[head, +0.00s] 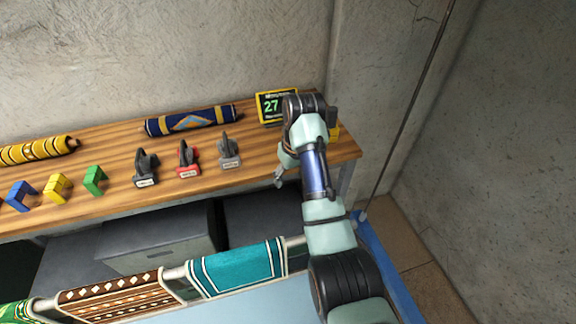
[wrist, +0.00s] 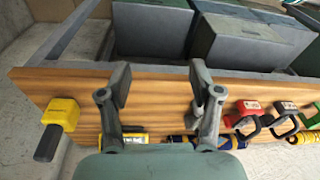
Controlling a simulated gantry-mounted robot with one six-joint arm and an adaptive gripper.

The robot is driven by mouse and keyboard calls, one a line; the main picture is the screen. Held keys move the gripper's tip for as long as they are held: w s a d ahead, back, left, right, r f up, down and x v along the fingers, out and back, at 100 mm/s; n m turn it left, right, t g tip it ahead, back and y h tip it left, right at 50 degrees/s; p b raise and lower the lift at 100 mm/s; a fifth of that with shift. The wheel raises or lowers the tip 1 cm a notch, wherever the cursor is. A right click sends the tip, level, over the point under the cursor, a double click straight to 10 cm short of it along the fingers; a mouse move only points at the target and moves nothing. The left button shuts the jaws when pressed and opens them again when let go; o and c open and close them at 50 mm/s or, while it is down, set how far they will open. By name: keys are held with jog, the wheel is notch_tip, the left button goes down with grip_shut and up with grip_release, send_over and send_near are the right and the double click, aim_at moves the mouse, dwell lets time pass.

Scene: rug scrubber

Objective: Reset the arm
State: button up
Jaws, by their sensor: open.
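My gripper (head: 281,163) is at the right end of the wooden table in the head view, beside a grey-handled tool on a small stand. In the wrist view my gripper (wrist: 160,82) is open, with its two fingers apart over the table edge and nothing between them. My arm reaches up from the bottom right of the head view. It partly hides the yellow-framed display (head: 270,107), which reads 27.
On the wooden table (head: 110,180) stand black (head: 146,168), red (head: 187,158) and grey (head: 229,152) handled tools, coloured brackets (head: 58,187) and rolled rugs (head: 190,120). Rugs (head: 238,266) hang on a rail in front. Grey boxes (head: 160,238) sit beneath the table.

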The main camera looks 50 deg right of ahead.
jog(key=w+a+f+n+t+h, duration=0.1)
jog(key=w+a+f+t, duration=0.15)
jog(key=a, duration=0.75)
jog(key=w+a+f+n+t, duration=0.1)
jog(key=a+t, duration=0.2)
jog(key=a, duration=0.6)
jog(key=s+a+r+n+t, duration=0.1)
jog(key=s+a+r+t, duration=0.1)
jog(key=s+a, duration=0.3)
jog(key=s+a+r+n+t+y, duration=0.1)
jog(key=s+a+r+t, duration=0.2)
jog(key=a, duration=0.9)
jog(key=s+r, duration=0.2)
jog(key=s, duration=0.1)
jog(key=shift+s+t, duration=0.25)
jog(key=shift+t, duration=0.1)
